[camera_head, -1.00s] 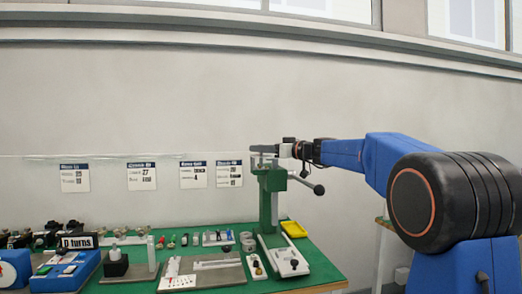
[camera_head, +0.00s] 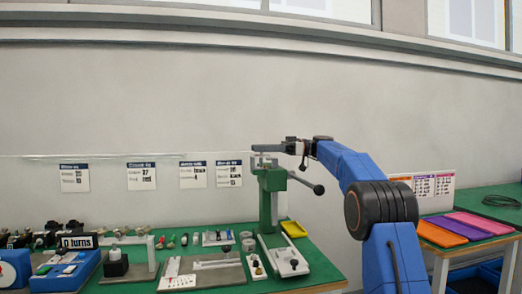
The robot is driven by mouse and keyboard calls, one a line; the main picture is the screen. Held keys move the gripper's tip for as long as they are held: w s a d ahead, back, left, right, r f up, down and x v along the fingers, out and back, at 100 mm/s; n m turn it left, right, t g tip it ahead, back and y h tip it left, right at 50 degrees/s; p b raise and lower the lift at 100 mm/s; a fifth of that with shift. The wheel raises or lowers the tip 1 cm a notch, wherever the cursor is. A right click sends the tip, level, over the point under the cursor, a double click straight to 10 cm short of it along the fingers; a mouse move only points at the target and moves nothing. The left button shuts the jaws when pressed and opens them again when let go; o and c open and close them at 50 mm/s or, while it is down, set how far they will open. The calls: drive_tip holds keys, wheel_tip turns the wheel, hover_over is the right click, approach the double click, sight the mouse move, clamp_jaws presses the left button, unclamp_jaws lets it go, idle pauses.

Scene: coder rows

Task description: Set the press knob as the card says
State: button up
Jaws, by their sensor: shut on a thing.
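A green press (camera_head: 270,200) stands at the right end of the green bench. A knob or dial at its top (camera_head: 262,161) is small and partly hidden by my gripper. A lever with a dark ball end (camera_head: 306,183) sticks out to the press's right. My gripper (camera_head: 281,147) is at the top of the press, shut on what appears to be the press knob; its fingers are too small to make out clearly. Several white cards with dark blue headers hang on the wall; the rightmost card (camera_head: 229,174) is just left of the press top. Its text is too small to read surely.
Another table at right bears orange, purple and pink trays (camera_head: 482,222). Wall space above the press is clear.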

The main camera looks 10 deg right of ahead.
drive_tip(key=shift+n+g, duration=0.6)
drive_tip(key=shift+g, duration=0.7)
drive_tip(key=o, duration=1)
drive_tip(key=shift+o, duration=0.2)
